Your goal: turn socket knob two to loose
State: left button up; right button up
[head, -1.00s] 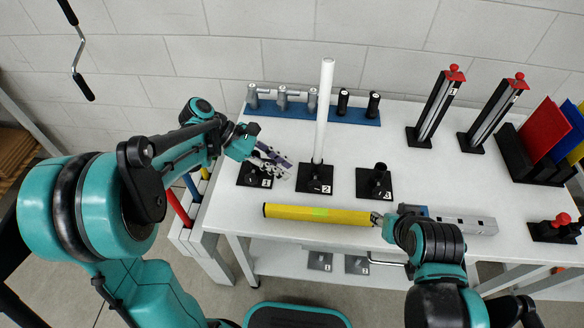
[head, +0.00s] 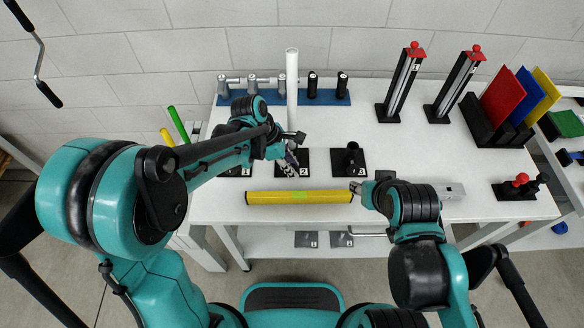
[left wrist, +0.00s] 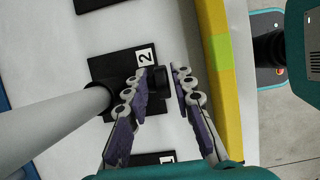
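Socket two is a black square base (left wrist: 112,68) labelled 2, with a tall white tube (head: 292,85) standing upright in it. Its black knob (left wrist: 158,84) sticks out on the side facing the yellow bar. My left gripper (left wrist: 162,70) is open, with one finger on each side of the knob. The left finger is close against the knob, and a narrow gap shows at the right finger. In the head view my left gripper (head: 291,160) hides most of the socket. My right gripper (head: 356,188) is by the yellow bar's right end; its fingers are too small to judge.
A yellow bar (head: 290,198) with a green patch lies along the table's front edge. Socket three (head: 348,161) stands empty to the right, and socket one (head: 238,170) is partly hidden by my left arm. A blue rack (head: 331,98) stands behind.

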pick_arm(q)
grip_shut()
jog(key=shift+f, duration=0.1)
jog(key=h+b, duration=0.2)
jog(key=h, duration=0.1)
jog(key=shift+a+f+h+b, duration=0.2)
jog(key=shift+a+h+b, duration=0.1)
jog(key=shift+b, duration=0.1)
jog(key=shift+a+h+b, duration=0.15)
jog(key=shift+h+b, duration=1.65)
jog(key=shift+b, duration=0.05)
jog(key=shift+r, duration=0.1)
